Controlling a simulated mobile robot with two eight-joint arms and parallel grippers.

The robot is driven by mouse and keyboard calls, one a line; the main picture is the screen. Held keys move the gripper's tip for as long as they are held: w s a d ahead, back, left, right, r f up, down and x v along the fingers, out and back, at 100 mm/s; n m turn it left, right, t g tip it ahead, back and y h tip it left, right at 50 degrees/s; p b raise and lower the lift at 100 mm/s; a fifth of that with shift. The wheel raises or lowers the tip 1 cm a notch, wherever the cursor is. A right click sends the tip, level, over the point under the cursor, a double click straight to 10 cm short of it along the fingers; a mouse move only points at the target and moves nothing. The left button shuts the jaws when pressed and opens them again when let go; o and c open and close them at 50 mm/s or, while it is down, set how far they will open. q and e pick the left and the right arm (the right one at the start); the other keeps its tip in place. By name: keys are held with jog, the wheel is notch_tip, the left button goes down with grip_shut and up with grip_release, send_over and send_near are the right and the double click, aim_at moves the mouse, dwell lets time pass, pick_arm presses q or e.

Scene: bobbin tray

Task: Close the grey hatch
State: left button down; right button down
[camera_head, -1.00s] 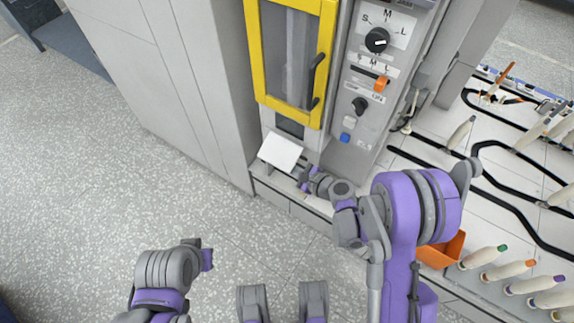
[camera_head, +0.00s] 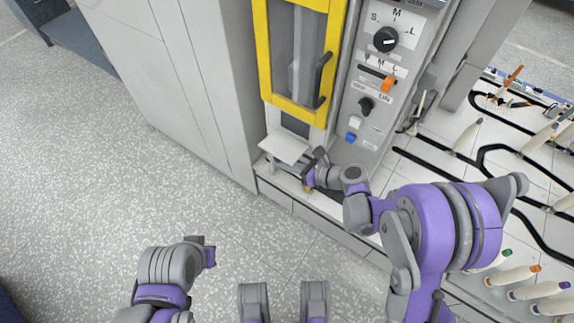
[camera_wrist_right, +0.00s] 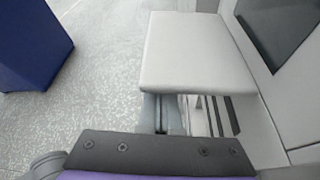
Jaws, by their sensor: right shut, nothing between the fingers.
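The grey hatch (camera_head: 285,147) is a light grey flap sticking out, nearly level, from the machine front below the yellow-framed door. A dark opening (camera_head: 295,126) shows just above and behind it. In the right wrist view the hatch (camera_wrist_right: 190,50) fills the upper middle, with the dark opening (camera_wrist_right: 282,28) to its right. My right gripper (camera_head: 308,186) is shut and empty, low beside the hatch's right edge. In the wrist view its fingers (camera_wrist_right: 160,112) reach toward the hatch's underside, their tips hidden; contact cannot be told. My left gripper (camera_head: 209,252) is at lower left, away from the machine.
The yellow-framed door (camera_head: 295,60) is above the hatch. A control panel (camera_head: 372,85) with knobs and buttons is to its right. A grey cabinet (camera_head: 190,80) stands left. Bobbins (camera_head: 510,275) stand on the right. The floor (camera_head: 100,200) at left is clear.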

aim_at(285, 158)
notch_tip(285, 158, up, 2)
jog(key=shift+s+a+r+m+g+y, duration=0.1)
jog(key=shift+m+g+y, duration=0.15)
jog(key=shift+m, duration=0.25)
jog(key=shift+s+f+m+g+y, duration=0.15)
jog(key=shift+m+g, duration=0.1)
jog(key=shift+m, duration=0.25)
notch_tip(285, 158, up, 2)
jog(key=shift+w+r+m+g+y, duration=0.15)
jog(key=shift+m+g+y, duration=0.35)
jog(key=shift+m, duration=0.5)
jog(key=shift+w+r, duration=0.1)
jog(key=shift+r, duration=0.3)
